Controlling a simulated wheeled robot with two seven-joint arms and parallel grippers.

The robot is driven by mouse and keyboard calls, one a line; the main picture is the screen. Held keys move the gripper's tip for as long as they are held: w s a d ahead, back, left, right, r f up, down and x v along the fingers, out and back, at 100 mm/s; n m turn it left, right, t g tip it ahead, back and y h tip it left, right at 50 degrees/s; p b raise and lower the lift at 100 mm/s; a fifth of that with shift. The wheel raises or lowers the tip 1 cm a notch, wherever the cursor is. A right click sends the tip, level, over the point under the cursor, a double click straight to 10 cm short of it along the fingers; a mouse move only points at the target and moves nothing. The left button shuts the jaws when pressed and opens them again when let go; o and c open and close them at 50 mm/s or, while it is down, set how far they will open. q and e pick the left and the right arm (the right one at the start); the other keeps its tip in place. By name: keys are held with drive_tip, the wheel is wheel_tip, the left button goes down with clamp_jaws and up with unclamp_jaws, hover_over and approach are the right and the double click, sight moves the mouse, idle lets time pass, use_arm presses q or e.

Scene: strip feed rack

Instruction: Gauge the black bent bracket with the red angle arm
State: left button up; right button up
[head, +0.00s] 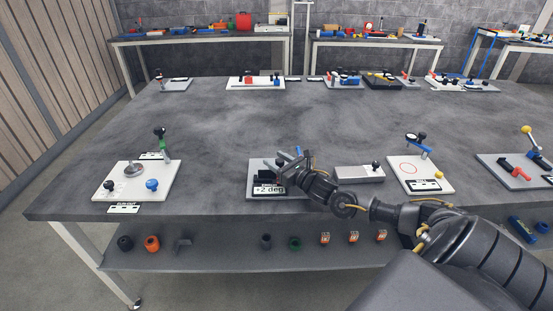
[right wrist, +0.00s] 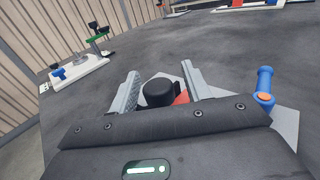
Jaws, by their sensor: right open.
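My right gripper (head: 287,159) is over a grey plate (head: 254,164) marked "+2 deg" near the table's front edge. In the right wrist view its two fingers (right wrist: 161,70) are apart, on either side of a black round knob (right wrist: 158,92). I cannot tell if they touch it. A small red part (right wrist: 182,98), possibly the red angle arm, shows behind the knob, mostly hidden. A blue handle (right wrist: 264,84) stands right of the fingers. A black block (head: 264,178) sits on the plate; whether it is the bent bracket is unclear. My left gripper is out of view.
A white plate with knobs (head: 112,192) lies left. The shelf below holds several small parts, including a dark angled piece (head: 183,245). Bare table lies behind.

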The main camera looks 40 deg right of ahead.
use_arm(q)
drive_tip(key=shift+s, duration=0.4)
use_arm(e)
drive_tip(key=shift+w, duration=0.2)
clamp_jaws()
drive_tip(key=shift+a+f+n+y+b, duration=0.1)
drive_tip(key=shift+f+n+y+b, duration=0.15)
drive_tip(key=shift+y+b, duration=0.3)
drive_tip(key=shift+w+a+r+n+y, duration=0.1)
drive_tip(key=shift+n+y, duration=0.15)
drive_tip(key=shift+r, duration=0.15)
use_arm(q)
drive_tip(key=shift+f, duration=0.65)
use_arm(e)
unclamp_jaws()
